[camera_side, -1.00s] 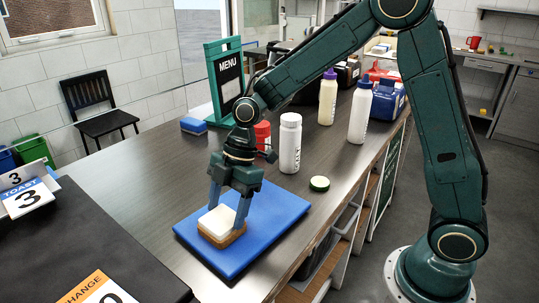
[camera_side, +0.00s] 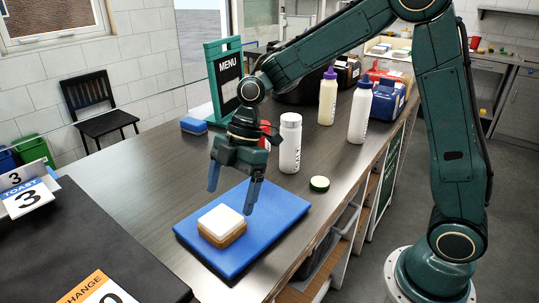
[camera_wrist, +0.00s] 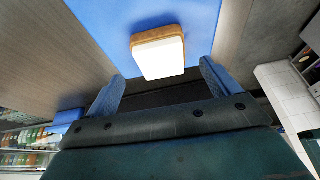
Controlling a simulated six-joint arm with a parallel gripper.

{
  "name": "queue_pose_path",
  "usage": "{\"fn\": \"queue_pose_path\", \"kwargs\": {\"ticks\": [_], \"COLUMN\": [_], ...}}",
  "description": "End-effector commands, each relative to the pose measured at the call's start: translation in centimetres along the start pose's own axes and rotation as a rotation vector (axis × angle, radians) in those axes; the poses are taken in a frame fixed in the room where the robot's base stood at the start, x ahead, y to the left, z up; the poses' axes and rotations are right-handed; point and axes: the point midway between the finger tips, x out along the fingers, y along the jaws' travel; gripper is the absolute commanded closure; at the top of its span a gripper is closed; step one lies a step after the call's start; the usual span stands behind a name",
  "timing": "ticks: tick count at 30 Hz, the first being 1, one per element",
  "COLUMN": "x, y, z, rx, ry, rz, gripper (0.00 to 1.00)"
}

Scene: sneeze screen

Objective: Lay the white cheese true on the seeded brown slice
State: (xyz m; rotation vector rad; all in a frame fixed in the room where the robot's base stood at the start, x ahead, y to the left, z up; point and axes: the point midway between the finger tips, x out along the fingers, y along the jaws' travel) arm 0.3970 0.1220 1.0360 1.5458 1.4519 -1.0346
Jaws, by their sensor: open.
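The white cheese (camera_side: 221,221) is a white square slab lying flat on the brown slice (camera_side: 224,238), which rests on the blue board (camera_side: 262,209). Their edges look about lined up in the side view. The wrist view also shows the cheese (camera_wrist: 162,58) on the brown slice (camera_wrist: 157,33), with a brown rim at its far edge and side. Seeds are too small to tell. My gripper (camera_side: 231,202) is open and empty, raised above and behind the cheese, apart from it. Its fingers also show in the wrist view (camera_wrist: 161,88).
A red container (camera_side: 265,134) is partly hidden behind my gripper. A blue sponge-like block (camera_side: 193,126) and a menu sign (camera_side: 223,80) are farther back. The counter left of the board is clear.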

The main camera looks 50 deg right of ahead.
Motion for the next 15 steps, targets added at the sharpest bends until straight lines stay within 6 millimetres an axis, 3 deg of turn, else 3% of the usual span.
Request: {"fn": "queue_pose_path", "kwargs": {"ticks": [9,15], "x": [-5.6,-8.3], "y": [0.1,0.1], "z": [0.1,0.1], "rx": [0.001,0.001], "ry": [0.0,0.0], "rz": [0.006,0.003], "gripper": [0.12,0.12]}}
